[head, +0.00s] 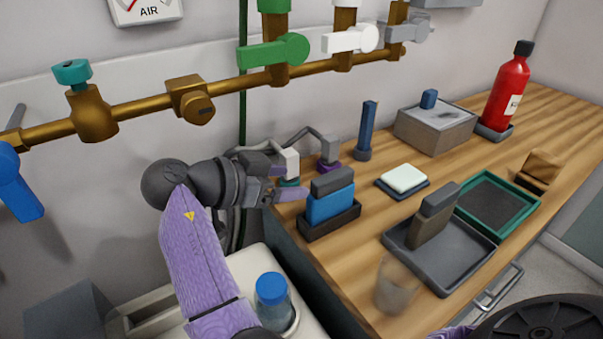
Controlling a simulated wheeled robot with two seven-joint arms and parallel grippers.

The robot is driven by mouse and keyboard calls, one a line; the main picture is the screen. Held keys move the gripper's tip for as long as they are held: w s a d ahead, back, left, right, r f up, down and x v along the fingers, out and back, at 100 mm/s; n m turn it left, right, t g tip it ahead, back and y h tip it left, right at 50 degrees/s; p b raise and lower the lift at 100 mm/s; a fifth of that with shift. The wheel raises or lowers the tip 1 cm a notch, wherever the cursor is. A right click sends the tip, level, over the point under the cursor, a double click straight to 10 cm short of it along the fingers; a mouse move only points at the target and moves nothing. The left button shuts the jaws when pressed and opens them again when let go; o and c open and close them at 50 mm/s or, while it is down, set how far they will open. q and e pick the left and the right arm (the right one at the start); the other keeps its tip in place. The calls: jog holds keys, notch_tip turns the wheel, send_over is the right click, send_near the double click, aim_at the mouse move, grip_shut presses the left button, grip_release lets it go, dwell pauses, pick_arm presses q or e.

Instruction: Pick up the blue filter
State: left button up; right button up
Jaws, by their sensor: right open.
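A blue block with a dark grey top, which looks like the blue filter (329,206), stands upright in a dark holder (332,224) near the left edge of the wooden bench. My right gripper (284,190) is open just left of it, its fingers pointing right toward it. A small gap seems to remain between the fingertips and the block. The finger spacing is partly hidden by the gripper body. My left gripper is not in view.
Hose couplings (329,150) stand behind the gripper. A grey tray (448,266) holding a brown-grey block and a clear cup (397,287) are to the right. A blue-capped bottle (272,290) stands below my arm.

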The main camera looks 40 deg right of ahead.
aim_at(321, 180)
jog(key=b+x, duration=0.3)
jog(key=x, duration=0.7)
jog(key=shift+f, duration=0.1)
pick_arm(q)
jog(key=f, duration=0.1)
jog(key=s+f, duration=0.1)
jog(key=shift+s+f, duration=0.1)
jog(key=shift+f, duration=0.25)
pick_arm(e)
jog(key=shift+c, duration=0.3)
jog(key=c, duration=1)
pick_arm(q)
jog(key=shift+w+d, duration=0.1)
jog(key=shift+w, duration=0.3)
pick_arm(e)
grip_shut()
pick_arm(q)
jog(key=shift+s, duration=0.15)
